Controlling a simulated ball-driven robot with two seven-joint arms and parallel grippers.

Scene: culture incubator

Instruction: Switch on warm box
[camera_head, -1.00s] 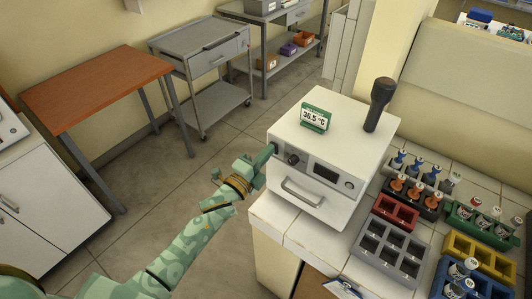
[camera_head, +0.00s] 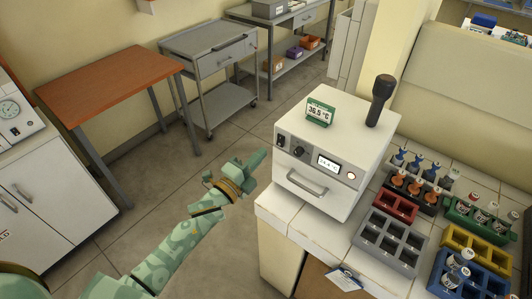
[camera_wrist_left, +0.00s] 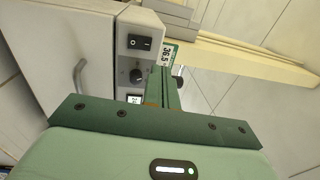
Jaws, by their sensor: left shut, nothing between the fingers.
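The warm box (camera_head: 345,136) is a white box on the tiled counter, with a knob, a handle and a lit display (camera_head: 328,164) on its front. A small lamp (camera_head: 351,176) at the right of the panel glows. A black rocker switch (camera_head: 281,141) sits at the panel's left end; it also shows in the left wrist view (camera_wrist_left: 139,43). My left gripper (camera_head: 262,155) is shut and empty, a little left of the panel and apart from it. My right gripper is not in view.
A green thermometer reading 36.5 °C (camera_head: 320,111) and a dark upright handled tool (camera_head: 380,100) stand on the box. Racks with vials (camera_head: 413,182) and a grey rack (camera_head: 390,239) lie to its right. Open floor lies left of the counter.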

